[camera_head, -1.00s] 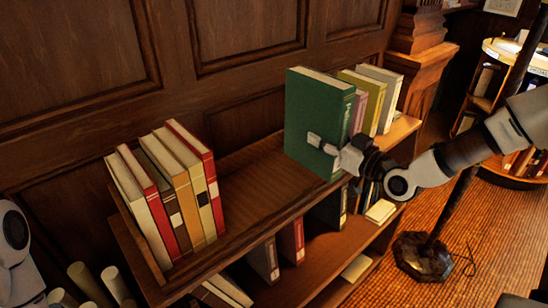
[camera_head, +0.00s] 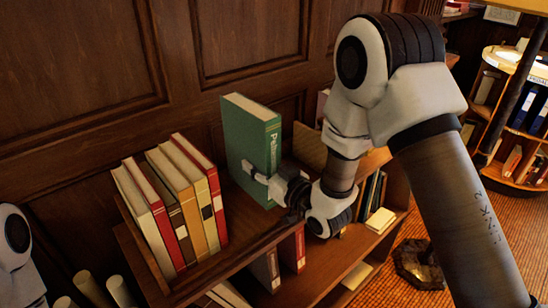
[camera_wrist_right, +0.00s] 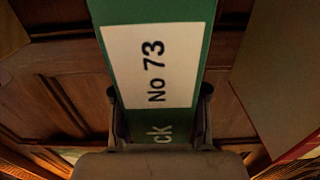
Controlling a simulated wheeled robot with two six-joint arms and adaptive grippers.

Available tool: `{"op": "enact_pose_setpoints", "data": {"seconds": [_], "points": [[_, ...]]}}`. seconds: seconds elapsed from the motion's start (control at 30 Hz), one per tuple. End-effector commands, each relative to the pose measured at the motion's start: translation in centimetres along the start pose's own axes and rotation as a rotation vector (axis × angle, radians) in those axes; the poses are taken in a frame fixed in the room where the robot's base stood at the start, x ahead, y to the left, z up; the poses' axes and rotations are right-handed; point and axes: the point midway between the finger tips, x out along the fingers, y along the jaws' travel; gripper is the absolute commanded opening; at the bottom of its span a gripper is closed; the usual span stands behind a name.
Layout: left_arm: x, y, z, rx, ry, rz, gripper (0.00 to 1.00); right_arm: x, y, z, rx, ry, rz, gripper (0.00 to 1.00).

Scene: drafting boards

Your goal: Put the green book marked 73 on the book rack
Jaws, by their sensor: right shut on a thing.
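The green book (camera_head: 247,148) is upright in the gap on the top of the wooden book rack (camera_head: 238,218), a short way right of the left row of books. I cannot tell whether its bottom touches the rack. In the right wrist view its spine carries a white label reading No 73 (camera_wrist_right: 153,66). My right gripper (camera_head: 268,186) is shut on the book, its fingers on both sides of the spine; the fingers (camera_wrist_right: 160,115) also show in the wrist view. My left gripper is out of view; only part of my left arm shows at the left edge.
A row of several cream, red, brown and tan books (camera_head: 172,205) stands at the left end of the rack. My right arm hides most of the rack's right end. Lower shelves hold more books (camera_head: 292,250). Rolled papers (camera_head: 90,290) stand at lower left.

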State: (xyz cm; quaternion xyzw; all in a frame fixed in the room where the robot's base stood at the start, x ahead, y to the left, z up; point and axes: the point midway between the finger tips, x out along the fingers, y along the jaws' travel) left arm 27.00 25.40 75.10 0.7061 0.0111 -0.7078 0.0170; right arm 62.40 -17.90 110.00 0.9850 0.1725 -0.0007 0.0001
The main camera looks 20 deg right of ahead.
Motion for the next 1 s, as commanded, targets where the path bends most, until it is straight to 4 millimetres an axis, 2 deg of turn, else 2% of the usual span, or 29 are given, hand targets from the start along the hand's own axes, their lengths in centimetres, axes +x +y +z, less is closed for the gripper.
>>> {"op": "enact_pose_setpoints", "data": {"seconds": [0.23, 0.6, 0.63, 0.7, 1.0], "points": [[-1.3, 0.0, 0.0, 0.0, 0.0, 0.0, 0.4, 0.1, -0.1, 2.9, 0.001, 0.003, -0.001, 0.0], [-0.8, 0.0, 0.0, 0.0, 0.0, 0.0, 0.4, 0.1, -0.1, 3.7, -0.001, 0.006, -0.001, 0.0], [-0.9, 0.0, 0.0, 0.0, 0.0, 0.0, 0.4, 0.1, -0.1, 3.8, 0.0, 0.0, -0.001, 0.5], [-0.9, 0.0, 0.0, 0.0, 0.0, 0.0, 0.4, 0.1, -0.1, 3.8, 0.0, -0.001, -0.001, 0.68], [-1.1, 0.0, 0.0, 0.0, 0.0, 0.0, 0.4, 0.1, -0.1, 3.6, 0.0, -0.001, -0.001, 0.68]]}}
